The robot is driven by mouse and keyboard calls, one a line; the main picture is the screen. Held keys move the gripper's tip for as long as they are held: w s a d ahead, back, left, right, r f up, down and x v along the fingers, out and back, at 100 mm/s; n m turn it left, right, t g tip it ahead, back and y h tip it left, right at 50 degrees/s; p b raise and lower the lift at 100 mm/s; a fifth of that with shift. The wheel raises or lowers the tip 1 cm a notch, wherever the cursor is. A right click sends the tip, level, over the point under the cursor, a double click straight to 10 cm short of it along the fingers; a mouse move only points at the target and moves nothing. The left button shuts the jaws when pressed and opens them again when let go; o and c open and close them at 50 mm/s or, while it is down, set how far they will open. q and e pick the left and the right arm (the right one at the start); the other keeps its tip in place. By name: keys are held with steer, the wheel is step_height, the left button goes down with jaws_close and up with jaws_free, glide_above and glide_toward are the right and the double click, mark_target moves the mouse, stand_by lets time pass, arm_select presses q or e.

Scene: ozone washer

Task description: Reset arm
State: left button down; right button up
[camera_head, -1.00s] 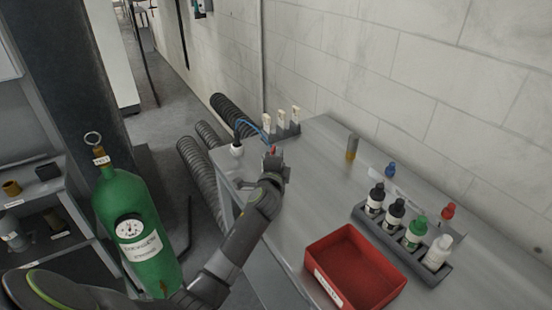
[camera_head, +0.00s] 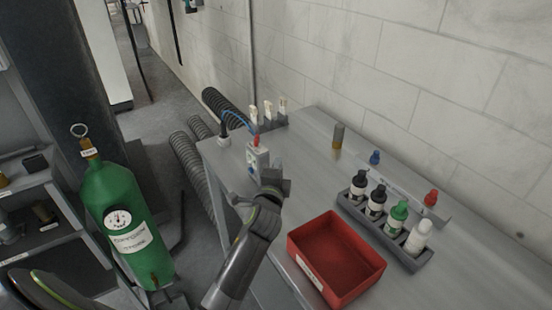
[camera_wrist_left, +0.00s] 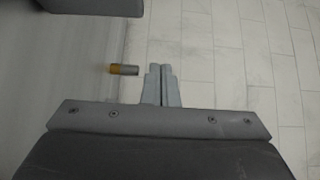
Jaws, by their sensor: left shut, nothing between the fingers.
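My left arm comes up from the bottom of the head view, and its gripper (camera_head: 268,172) is over the left part of the grey table (camera_head: 300,188). In the left wrist view the two fingers of the gripper (camera_wrist_left: 161,80) are together with nothing between them. A small white device (camera_head: 257,157) with a red top and a blue tube stands just behind the gripper in the head view. The gripper partly covers it, and I cannot tell whether they touch. My right gripper does not show in either view.
A red open bin (camera_head: 310,264) stands at the table's front. A dark rack (camera_head: 420,258) holds several bottles to its right. A brass-and-grey cylinder (camera_head: 338,137) stands near the wall. Vials (camera_head: 268,108) stand at the back left. A green gas cylinder (camera_head: 122,215) is on the left.

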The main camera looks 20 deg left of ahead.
arm_select(q)
steer(key=s+a+f+n+g, duration=0.35)
steer(key=s+f+n, duration=0.2)
steer(key=s, duration=0.45)
steer(key=s+a+f+n+g, duration=0.35)
steer(key=s+f, duration=0.35)
steer(key=s, duration=0.3)
steer(key=s+d+f+n+g+h, duration=0.2)
steer(key=s+n+g, duration=0.1)
steer(key=s, duration=0.6)
steer(key=s+d+f+n+g+h, duration=0.1)
steer(key=s+n+g, duration=0.2)
steer(key=s, duration=0.6)
step_height(320, 180, down, 26)
steer(key=s+a+g, duration=0.1)
steer(key=g, duration=0.1)
steer(key=s+d+f+g+h, duration=0.1)
steer(key=s+f, duration=1.4)
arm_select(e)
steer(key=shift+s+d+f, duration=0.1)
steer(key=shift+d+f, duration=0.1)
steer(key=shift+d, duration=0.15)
